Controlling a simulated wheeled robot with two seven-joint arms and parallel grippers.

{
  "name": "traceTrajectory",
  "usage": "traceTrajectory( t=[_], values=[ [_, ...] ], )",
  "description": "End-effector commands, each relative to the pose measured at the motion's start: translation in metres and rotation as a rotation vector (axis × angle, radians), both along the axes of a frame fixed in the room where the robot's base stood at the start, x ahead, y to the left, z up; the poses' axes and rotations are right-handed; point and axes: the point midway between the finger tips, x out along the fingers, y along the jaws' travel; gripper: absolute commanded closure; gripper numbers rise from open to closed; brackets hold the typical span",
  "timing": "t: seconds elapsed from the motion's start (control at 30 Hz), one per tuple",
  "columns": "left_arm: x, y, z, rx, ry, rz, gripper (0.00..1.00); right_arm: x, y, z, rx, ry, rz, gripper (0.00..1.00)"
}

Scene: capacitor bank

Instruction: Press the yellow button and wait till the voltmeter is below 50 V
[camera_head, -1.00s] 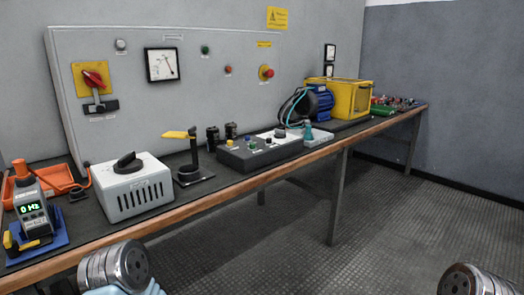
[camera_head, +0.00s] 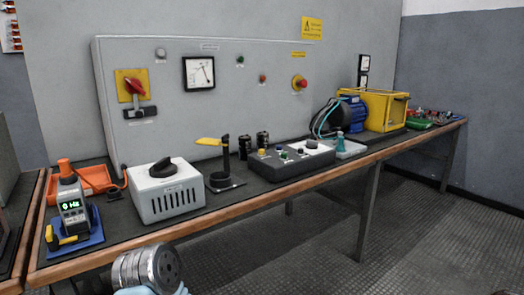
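A dark control box (camera_head: 292,166) stands on the bench right of centre. A square white dial meter (camera_head: 199,73), probably the voltmeter, is on the grey panel above the bench. Its needle shows, but the scale is too small to read. Part of my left arm (camera_head: 148,268) shows at the bottom edge, well in front of the bench. Neither gripper is in view.
A handheld tester (camera_head: 70,200) reads 0 Hz. Open floor lies front right.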

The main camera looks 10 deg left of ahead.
Motion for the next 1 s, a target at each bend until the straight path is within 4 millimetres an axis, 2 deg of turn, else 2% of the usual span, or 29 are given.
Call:
traceTrajectory(
  t=[0.03, 0.33, 1.0],
  values=[
    [0.0, 0.0, 0.0, 0.0, 0.0, 0.0, 0.55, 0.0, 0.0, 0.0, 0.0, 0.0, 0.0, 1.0],
    [0.0, 0.0, 0.0, 0.0, 0.0, 0.0, 1.0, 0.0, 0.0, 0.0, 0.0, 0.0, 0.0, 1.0],
    [0.0, 0.0, 0.0, 0.0, 0.0, 0.0, 1.0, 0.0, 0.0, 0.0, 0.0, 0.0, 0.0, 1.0]
  ],
)
